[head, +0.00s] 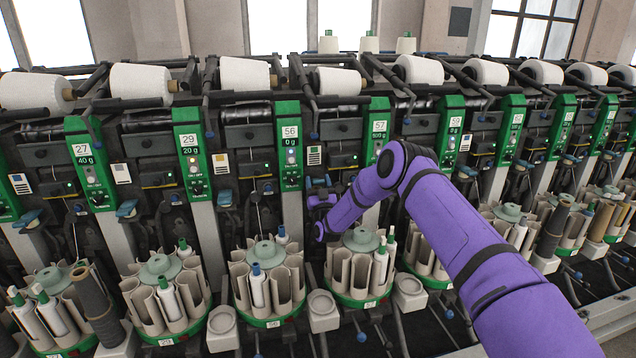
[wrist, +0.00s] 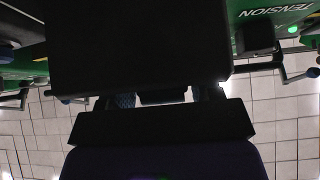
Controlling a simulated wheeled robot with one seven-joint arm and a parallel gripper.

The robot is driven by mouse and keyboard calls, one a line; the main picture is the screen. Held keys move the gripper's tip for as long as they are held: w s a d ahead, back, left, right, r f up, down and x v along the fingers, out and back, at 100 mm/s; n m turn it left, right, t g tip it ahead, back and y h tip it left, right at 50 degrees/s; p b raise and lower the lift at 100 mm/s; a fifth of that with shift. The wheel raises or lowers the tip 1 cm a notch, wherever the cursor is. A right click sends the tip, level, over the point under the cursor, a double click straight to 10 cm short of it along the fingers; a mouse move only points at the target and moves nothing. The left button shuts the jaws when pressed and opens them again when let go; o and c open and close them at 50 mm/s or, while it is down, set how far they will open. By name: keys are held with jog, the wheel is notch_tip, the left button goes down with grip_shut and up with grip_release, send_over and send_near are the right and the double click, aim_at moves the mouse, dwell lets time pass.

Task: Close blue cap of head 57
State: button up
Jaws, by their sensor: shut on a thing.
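The green panel of head 57 (head: 378,128) stands in the middle of the head view, with the head's number at its top. My gripper (head: 320,197) is at the left of this panel, at the end of my purple arm. It is shut on the small blue cap (head: 318,182) of head 57. Only a little blue shows there, so the cap's exact angle cannot be told. In the wrist view the dark gripper body fills the middle and hides most of the fingertips; small blue-grey bits show beside it.
Neighbouring panel 56 (head: 290,145) stands left and panel 59 (head: 449,138) right. Round bobbin magazines (head: 361,268) sit below. A white yarn cone (head: 338,81) lies above. In the wrist view, a green panel marked TENSION (wrist: 275,14) and thin dark levers flank the gripper; tiled floor shows below.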

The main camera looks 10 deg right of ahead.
dwell(0.3)
jog(key=o, duration=0.9)
jog(key=shift+o, duration=0.2)
jog(key=shift+s+f, duration=0.1)
jog(key=shift+s+f, duration=0.2)
jog(key=s, duration=1.2)
jog(key=shift+s+f, duration=0.15)
jog(key=shift+s, duration=0.1)
